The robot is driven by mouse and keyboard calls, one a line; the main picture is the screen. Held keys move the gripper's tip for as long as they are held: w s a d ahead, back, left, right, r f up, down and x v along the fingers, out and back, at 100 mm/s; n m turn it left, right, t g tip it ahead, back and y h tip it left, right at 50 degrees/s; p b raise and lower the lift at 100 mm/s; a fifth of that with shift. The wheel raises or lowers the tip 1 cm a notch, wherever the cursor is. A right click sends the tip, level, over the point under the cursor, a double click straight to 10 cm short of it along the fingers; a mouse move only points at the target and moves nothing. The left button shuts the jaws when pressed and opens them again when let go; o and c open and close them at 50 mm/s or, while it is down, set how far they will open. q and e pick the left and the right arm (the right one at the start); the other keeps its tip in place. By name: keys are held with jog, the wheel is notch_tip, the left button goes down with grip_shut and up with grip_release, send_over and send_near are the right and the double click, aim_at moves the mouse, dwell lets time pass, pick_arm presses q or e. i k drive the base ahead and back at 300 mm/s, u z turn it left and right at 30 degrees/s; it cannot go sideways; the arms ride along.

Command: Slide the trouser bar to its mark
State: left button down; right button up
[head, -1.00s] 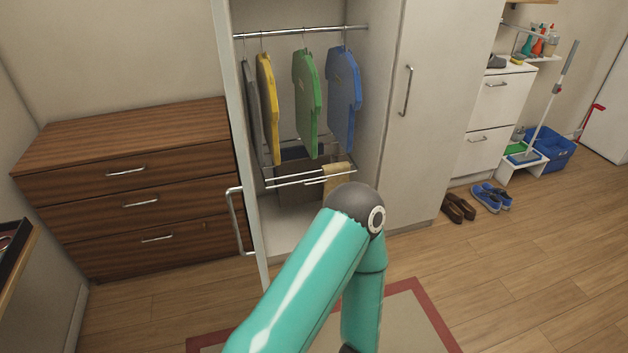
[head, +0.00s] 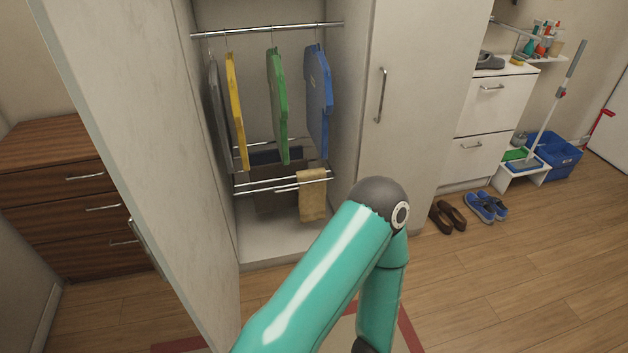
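The trouser bars are thin metal rods (head: 258,189) low inside the open wardrobe. Tan trousers (head: 312,197) hang over the right end of the front rods. Dark blue trousers (head: 262,157) and brown trousers (head: 272,196) hang behind. I cannot make out a mark on the rack. One of my teal arms rises from the bottom centre and bends down in front of the wardrobe. Its gripper is out of view, below the frame, and my other gripper is not in view either.
The open wardrobe door (head: 140,150) stands at the left, partly hiding the wooden drawers (head: 60,200).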

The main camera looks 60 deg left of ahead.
aim_at(273, 183)
jog(key=z, duration=0.05)
jog(key=i, duration=2.15)
jog(key=u, duration=3.55)
jog(key=i, duration=1.05)
jog(key=z, duration=0.45)
